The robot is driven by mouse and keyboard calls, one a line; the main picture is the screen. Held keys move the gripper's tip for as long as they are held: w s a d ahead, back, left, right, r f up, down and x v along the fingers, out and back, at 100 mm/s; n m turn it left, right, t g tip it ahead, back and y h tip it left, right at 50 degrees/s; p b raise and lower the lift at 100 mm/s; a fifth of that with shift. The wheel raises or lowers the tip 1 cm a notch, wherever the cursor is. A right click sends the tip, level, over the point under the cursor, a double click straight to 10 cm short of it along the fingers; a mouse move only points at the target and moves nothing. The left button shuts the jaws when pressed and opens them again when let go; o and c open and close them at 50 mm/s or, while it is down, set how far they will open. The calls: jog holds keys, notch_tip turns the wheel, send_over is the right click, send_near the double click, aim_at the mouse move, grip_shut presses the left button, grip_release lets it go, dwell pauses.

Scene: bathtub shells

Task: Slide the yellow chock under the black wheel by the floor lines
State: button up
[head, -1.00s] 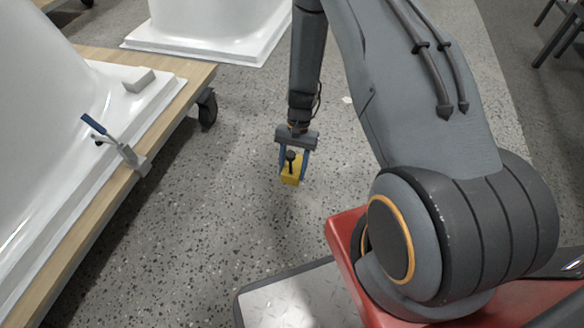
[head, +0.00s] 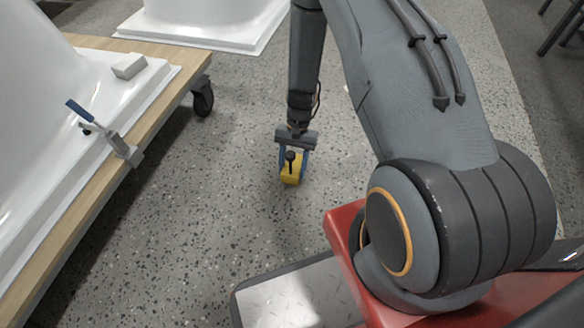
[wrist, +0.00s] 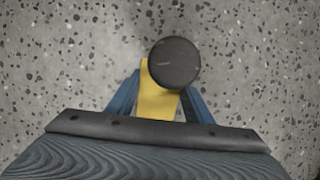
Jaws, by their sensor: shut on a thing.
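The yellow chock (head: 292,175) has a black knob on top. My gripper (head: 292,163) is shut on it, with blue fingers on both sides. In the wrist view the chock (wrist: 157,102) sits between the fingers (wrist: 158,100), and its round black knob covers part of it. Whether the chock touches the floor I cannot tell. A black caster wheel (head: 203,101) stands under the corner of the wooden dolly, to the left of and beyond the chock, with bare floor between them. No floor lines show clearly near that wheel.
The wooden dolly (head: 75,190) carries a white tub shell (head: 40,120), a blue-handled clamp (head: 105,130) and a grey block (head: 129,66). Another white shell (head: 215,20) stands at the back. Speckled floor (head: 190,220) between my gripper and the dolly is clear.

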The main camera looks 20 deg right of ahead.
jog(key=o, duration=1.3)
jog(key=shift+c, duration=0.2)
jog(key=shift+r, duration=0.15)
jog(key=p+v, duration=0.3)
jog(key=v, duration=0.4)
jog(key=shift+w+d+r+p, duration=0.1)
jog(key=shift+w+r+p, duration=0.05)
jog(key=shift+r+p, duration=0.2)
jog(key=shift+f, duration=0.1)
